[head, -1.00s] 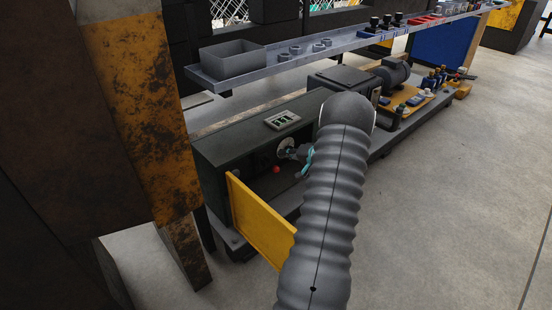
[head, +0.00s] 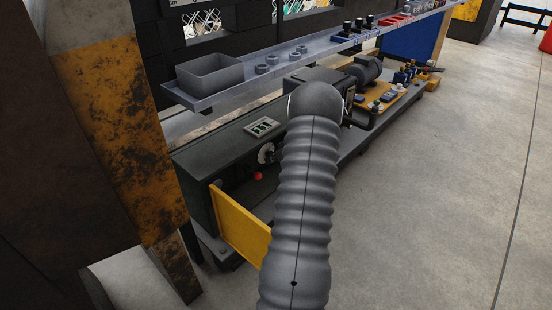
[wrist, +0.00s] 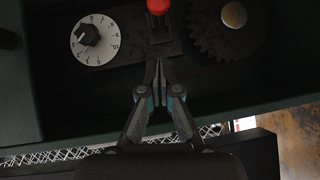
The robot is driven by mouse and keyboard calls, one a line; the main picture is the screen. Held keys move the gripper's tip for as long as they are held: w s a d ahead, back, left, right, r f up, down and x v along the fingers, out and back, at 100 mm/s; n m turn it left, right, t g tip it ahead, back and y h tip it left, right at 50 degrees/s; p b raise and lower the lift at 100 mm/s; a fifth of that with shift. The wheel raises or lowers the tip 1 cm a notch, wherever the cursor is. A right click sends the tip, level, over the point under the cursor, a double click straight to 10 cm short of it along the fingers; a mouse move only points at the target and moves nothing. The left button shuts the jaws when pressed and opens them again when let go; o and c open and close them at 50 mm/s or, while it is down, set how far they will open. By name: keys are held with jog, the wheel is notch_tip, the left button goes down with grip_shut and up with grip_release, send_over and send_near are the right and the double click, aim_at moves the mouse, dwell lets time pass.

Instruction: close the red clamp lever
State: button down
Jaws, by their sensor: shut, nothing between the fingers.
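The red clamp lever shows as a round red knob (wrist: 158,6) at the top edge of the wrist view, above a dark slotted mount. In the head view the red knob (head: 258,175) sits inside the open dark cabinet, left of my arm. My gripper (wrist: 160,68) is shut and empty, its fingertips pointing toward the mount, short of the knob in the picture. I cannot tell whether the tips touch the mount. In the head view my gripper is hidden behind my own arm.
A numbered dial (wrist: 95,40) lies left of the lever and a toothed gear (wrist: 228,46) right of it. A yellow door (head: 240,222) stands open at the cabinet front. A shelf (head: 210,98) with a grey bin runs above. Open floor (head: 440,190) lies to the right.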

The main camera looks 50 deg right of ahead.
aim_at(253, 173)
jog(key=w+a+f, duration=0.1)
jog(key=w+f, duration=0.3)
jog(key=f, duration=0.3)
jog(key=shift+p, duration=0.45)
jog(key=shift+s+f+b, duration=0.15)
jog(key=shift+f+b, duration=0.1)
jog(key=shift+b, duration=0.05)
